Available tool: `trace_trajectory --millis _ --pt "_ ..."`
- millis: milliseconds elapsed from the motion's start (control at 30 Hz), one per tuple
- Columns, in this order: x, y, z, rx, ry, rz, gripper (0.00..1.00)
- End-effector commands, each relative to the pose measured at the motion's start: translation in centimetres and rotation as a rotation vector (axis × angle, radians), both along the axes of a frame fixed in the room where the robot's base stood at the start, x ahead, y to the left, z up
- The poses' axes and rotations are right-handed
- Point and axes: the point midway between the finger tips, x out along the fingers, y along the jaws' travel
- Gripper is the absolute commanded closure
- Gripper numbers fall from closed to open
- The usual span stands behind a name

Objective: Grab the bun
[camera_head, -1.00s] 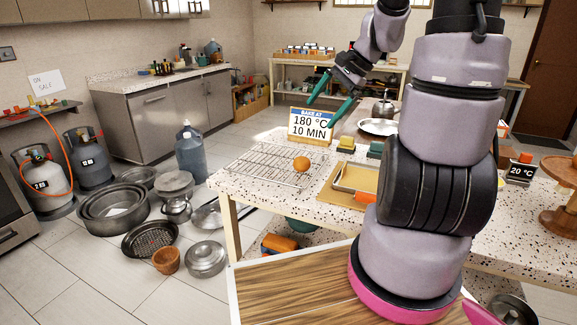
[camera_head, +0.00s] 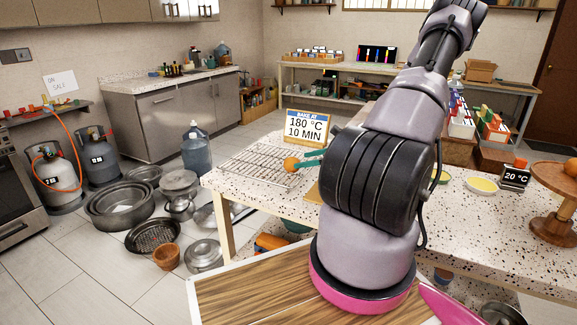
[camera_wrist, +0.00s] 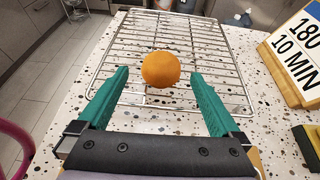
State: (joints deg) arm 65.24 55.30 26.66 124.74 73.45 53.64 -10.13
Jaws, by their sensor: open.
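The bun (camera_head: 291,164) is a small round orange-brown thing on the near right part of a wire cooling rack (camera_head: 254,160) on the speckled table. In the wrist view the bun (camera_wrist: 161,69) shows just beyond the tips of my gripper (camera_wrist: 160,75), centred between its two green fingers. The fingers are spread wide with nothing between them. In the head view my arm hides most of my gripper; a green finger (camera_head: 309,160) shows right beside the bun. I cannot tell whether it touches the bun.
A sign reading 180 °C 10 MIN (camera_head: 306,129) stands behind and right of the rack. A yellow and dark sponge (camera_wrist: 308,145) lies at the right in the wrist view. Pots (camera_head: 120,204) stand on the floor left of the table.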

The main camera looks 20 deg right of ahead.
Motion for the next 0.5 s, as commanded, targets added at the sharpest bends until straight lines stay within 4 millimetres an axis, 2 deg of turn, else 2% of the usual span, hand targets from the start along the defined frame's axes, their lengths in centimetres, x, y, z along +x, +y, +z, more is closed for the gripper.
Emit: trace_trajectory --millis 133,367,500 --pt "1.7 1.6 -1.0 0.001 0.0 0.005 0.0" --pt "3.1 2.7 -1.6 -0.001 0.001 0.004 0.0" --pt "4.6 3.8 -2.2 0.001 0.0 0.005 0.0"
